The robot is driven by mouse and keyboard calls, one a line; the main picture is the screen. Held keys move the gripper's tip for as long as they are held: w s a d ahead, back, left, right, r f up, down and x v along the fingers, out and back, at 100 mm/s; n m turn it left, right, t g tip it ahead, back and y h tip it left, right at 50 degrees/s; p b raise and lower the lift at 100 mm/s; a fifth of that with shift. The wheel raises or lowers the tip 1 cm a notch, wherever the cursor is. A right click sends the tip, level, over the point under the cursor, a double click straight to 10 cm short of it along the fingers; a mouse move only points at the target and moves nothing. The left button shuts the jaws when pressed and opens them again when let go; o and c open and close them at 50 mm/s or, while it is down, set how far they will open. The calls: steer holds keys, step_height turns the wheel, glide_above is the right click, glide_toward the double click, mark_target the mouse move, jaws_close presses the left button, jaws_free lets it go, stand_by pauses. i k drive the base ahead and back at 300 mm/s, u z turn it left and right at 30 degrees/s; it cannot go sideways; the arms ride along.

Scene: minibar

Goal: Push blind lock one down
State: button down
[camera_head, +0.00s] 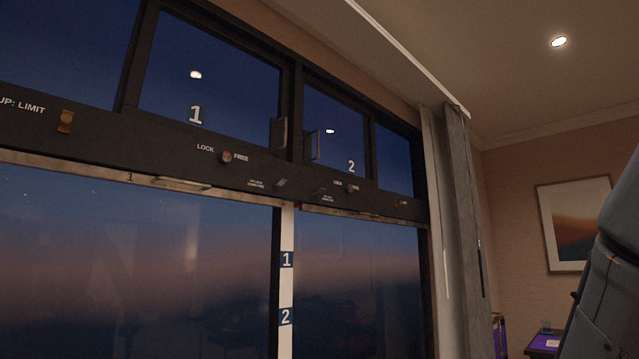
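A dark window frame beam (95,130) runs across the picture under the upper panes. A small round knob (226,157) sits on it between the words LOCK and FREE, below the pane marked 1. A small lever (281,182) sits farther right with tiny labels I cannot read. A second small knob (350,188) sits below the pane marked 2. I cannot tell for certain which of these is blind lock one. My gripper is not in view.
A brass-coloured switch (66,122) is beside UP: LIMIT. A handle (182,184) is on the rail marked 1. Grey curtains (465,210) hang right of the window. A framed picture (573,224) is on the wall. A grey part of my arm fills the right edge.

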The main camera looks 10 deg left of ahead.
mark_target(9, 157)
steer(key=u, duration=0.15)
steer(key=i, duration=1.2)
steer(key=u, duration=0.4)
